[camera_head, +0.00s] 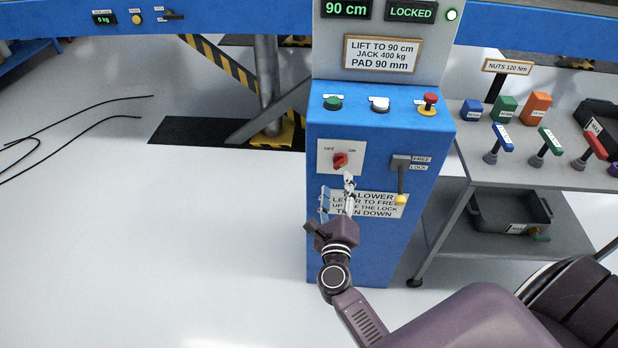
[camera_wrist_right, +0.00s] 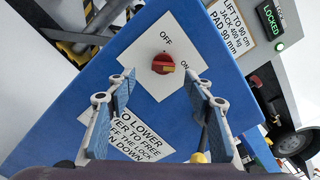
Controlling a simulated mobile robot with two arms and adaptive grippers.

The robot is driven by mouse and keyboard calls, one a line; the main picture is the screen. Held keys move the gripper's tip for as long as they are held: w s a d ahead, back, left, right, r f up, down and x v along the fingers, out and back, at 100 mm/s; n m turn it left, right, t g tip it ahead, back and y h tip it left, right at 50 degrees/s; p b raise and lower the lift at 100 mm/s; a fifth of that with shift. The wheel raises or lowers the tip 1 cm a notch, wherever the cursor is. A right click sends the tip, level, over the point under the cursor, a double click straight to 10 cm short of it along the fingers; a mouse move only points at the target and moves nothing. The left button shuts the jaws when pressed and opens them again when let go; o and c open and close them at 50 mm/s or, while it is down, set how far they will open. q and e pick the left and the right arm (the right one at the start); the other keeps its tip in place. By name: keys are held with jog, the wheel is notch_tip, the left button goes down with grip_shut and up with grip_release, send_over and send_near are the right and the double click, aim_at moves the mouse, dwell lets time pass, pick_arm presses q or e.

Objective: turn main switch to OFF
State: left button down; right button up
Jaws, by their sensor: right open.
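The main switch is a red rotary knob (camera_head: 340,161) on a white plate on the front of the blue console. In the right wrist view the knob (camera_wrist_right: 163,64) has a yellow mark that appears turned to the ON side; OFF is printed at the plate's other marked position. My right gripper (camera_head: 337,193) is just below and in front of the plate in the head view. Its fingers (camera_wrist_right: 160,80) are spread apart and empty, with the knob beyond and between their tips, apparently not touching. My left gripper is not in view.
A lever (camera_head: 402,180) with a yellow tip, marked FREE and LOCK, is right of the switch. Green, white and red buttons (camera_head: 380,104) line the console's top. A grey cart (camera_head: 520,150) with tools stands at right. Open floor (camera_head: 180,240) lies left.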

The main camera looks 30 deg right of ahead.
aim_at(339, 165)
jog(key=shift+m, duration=0.4)
jog(key=x, duration=0.3)
jog(key=p+x, duration=0.1)
jog(key=x, duration=0.2)
jog(key=shift+w+d+r, duration=0.15)
jog(key=shift+d+r, duration=0.05)
jog(key=shift+d, duration=0.2)
jog(key=shift+w+d, duration=0.1)
jog(key=shift+w, duration=0.2)
jog(key=shift+w+d, duration=0.2)
jog(key=shift+w, duration=0.05)
jog(key=c, duration=0.9)
jog(key=shift+c, duration=1.3)
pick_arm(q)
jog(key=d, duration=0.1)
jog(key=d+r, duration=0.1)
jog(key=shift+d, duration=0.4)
